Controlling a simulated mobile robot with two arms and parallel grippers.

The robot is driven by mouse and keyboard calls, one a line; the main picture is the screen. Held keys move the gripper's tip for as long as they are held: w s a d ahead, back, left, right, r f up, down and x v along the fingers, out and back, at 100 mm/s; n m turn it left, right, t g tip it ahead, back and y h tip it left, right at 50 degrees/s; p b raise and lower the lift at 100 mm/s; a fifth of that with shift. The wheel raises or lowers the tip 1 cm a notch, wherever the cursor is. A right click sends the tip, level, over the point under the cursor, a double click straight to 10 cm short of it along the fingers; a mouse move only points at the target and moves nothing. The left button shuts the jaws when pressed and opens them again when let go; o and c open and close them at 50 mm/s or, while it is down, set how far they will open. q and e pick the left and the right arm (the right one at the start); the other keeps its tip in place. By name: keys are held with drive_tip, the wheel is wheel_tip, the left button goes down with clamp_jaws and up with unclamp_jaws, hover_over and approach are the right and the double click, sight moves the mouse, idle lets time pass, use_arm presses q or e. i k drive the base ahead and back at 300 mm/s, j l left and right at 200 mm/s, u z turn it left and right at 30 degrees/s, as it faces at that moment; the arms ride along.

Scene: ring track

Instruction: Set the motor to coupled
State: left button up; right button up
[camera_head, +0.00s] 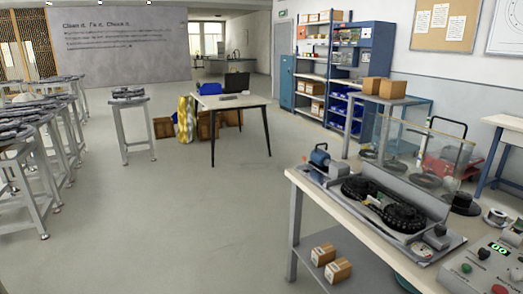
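A workbench (312,188) stands at the lower right. On its left end a blue cylindrical unit (319,157), which looks like the motor, sits on a grey mount. Beside it a black chain-like ring track (384,204) loops on a grey base plate. A small dark knob or cylinder (437,236) stands near the plate's front right corner. I cannot tell from here whether the motor is coupled to the track. A control box (490,264) with a green display and coloured buttons is at the lower right edge, partly cut off. Neither of my grippers is in view.
A clear-walled case (420,150) stands behind the track. Two cardboard boxes (330,262) lie on the bench's lower shelf. Stools (130,120) stand to the left, and a small table (230,101) stands farther back. The floor (170,220) left of the bench is clear.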

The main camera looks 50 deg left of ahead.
sight(319, 159)
drive_tip(key=u, duration=1.75)
drive_tip(key=i+u, duration=0.15)
drive_tip(key=u, duration=0.15)
drive_tip(key=i, duration=4.45)
drive_tip(key=i+z, duration=0.2)
drive_tip(key=z, duration=4.15)
